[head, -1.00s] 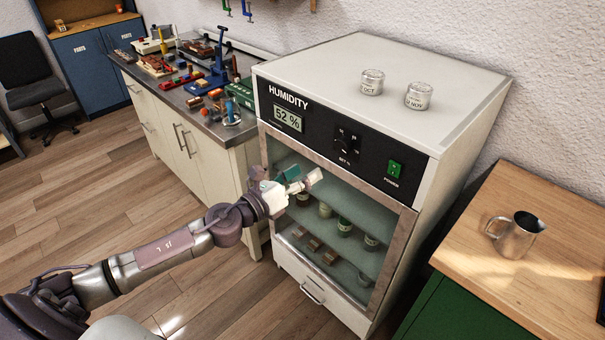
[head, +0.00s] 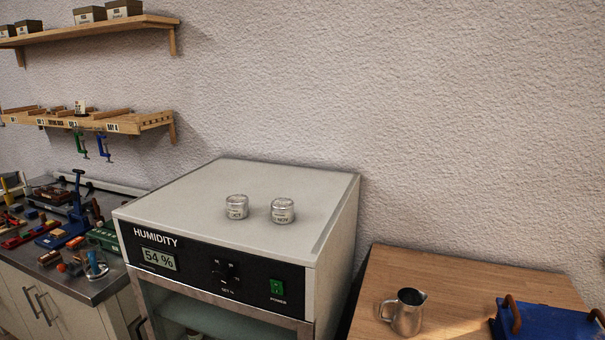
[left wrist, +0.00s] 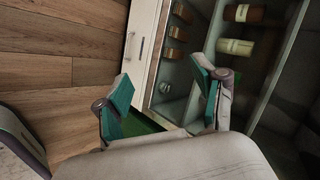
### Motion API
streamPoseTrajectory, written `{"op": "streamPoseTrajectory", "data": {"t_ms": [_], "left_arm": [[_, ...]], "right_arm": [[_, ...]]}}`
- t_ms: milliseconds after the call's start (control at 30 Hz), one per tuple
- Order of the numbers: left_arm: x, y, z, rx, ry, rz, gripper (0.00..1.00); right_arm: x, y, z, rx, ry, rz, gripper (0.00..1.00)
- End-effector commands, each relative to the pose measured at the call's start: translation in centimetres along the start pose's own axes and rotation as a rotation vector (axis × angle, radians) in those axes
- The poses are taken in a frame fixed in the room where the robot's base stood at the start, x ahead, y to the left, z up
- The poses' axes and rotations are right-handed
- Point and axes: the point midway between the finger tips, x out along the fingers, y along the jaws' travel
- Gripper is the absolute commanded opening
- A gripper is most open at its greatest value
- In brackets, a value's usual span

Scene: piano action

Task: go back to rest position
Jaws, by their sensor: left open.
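My left gripper (left wrist: 162,82) shows in the left wrist view, its two teal-padded fingers spread apart with nothing between them. Jars (left wrist: 236,46) and small brown blocks (left wrist: 176,33) sit inside the cabinet. Whether the fingers touch the cabinet cannot be told. In the head view the humidity cabinet (head: 230,258) reads 54 %, and neither arm is in view.
Two lidded tins (head: 237,207) (head: 283,210) stand on the cabinet top. A metal jug (head: 405,312) and a blue box (head: 545,322) stand on the wooden counter (head: 465,280) at right. A cluttered workbench (head: 85,285) is at left, below wall shelves (head: 100,120).

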Motion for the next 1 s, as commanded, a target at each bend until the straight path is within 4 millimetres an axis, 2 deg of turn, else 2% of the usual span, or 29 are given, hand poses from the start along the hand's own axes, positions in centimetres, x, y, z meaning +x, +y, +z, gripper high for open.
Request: {"op": "streamPoseTrajectory", "data": {"t_ms": [33, 100, 167, 200, 267, 300, 400, 500, 600, 700, 1000], "left_arm": [[-0.3, 4.4, 0.7, -0.105, -0.033, 0.071, 0.69], [-1.0, 9.7, 1.5, -0.248, -0.084, 0.154, 0.69], [-2.0, 14.2, 1.9, -0.366, -0.131, 0.223, 0.69], [-2.8, 17.2, 2.2, -0.442, -0.165, 0.267, 0.69], [-4.3, 21.5, 2.3, -0.554, -0.22, 0.33, 0.69], [-5.5, 24.3, 2.3, -0.624, -0.258, 0.37, 0.69], [-8.5, 30.4, 1.9, -0.78, -0.35, 0.455, 0.69], [-11.2, 34.8, 1.4, -0.897, -0.429, 0.516, 0.69], [-13.2, 37.6, 1.0, -0.971, -0.484, 0.554, 0.69], [-14.1, 38.9, 0.7, -1.008, -0.511, 0.572, 0.69], [-14.3, 39.1, 0.6, -1.014, -0.515, 0.574, 0.69]], "right_arm": [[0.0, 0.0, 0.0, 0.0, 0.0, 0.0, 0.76], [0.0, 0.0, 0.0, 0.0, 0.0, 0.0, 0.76], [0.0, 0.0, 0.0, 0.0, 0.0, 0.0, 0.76], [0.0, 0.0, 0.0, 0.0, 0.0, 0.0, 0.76], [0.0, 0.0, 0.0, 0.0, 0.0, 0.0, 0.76], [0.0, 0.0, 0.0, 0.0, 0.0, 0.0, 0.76], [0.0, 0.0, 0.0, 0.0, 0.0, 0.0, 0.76], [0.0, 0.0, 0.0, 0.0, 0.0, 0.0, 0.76], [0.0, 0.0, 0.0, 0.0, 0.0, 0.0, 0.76], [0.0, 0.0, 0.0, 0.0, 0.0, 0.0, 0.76], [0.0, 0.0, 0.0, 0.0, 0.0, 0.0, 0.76]]}}
